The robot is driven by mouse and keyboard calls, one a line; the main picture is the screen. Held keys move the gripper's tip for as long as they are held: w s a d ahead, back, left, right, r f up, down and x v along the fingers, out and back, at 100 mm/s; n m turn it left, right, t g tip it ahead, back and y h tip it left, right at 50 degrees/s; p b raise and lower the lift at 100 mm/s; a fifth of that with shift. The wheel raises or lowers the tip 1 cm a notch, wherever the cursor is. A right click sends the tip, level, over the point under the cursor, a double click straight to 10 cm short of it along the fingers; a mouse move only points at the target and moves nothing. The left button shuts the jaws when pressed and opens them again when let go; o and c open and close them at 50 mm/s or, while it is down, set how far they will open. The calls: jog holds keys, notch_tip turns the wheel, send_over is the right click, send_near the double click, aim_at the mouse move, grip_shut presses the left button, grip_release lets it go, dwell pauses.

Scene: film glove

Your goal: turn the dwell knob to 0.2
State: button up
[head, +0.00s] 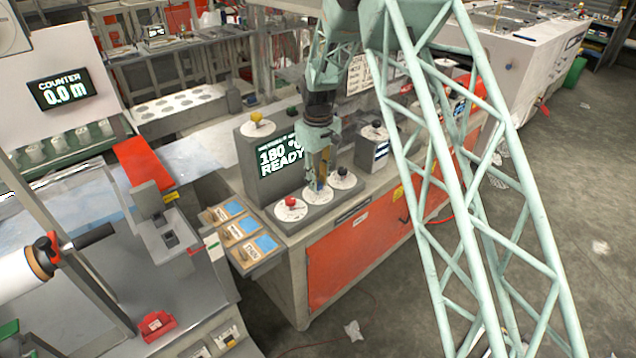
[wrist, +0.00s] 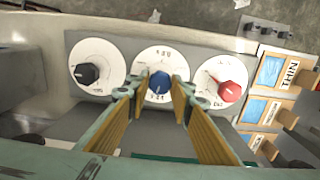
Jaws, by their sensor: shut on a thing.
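My gripper (wrist: 162,88) has its two yellow-padded fingers on either side of a blue knob (wrist: 159,83) and is shut on it. The blue knob is the middle one of three, on a white round dial (wrist: 176,61) with numbers too small to read surely. A black knob (wrist: 87,73) is to its left and a red knob (wrist: 230,91) to its right in the wrist view. In the head view my gripper (head: 318,184) points down at the low grey panel, between the red knob (head: 290,201) and the black knob (head: 342,171). I cannot read which dial is labelled dwell.
A display (head: 281,154) reading 180 °C READY stands behind the knobs, with a yellow knob (head: 256,116) on top. Labelled trays (head: 240,230), one reading THIN in the wrist view, lie left of the panel. An orange-fronted cabinet (head: 350,245) is below.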

aim_at(318, 183)
jog(key=shift+n, duration=1.2)
jog(key=o, duration=0.9)
jog(key=shift+r, duration=0.15)
notch_tip(318, 183, up, 12)
jog(key=shift+f, duration=0.1)
dwell(0.4)
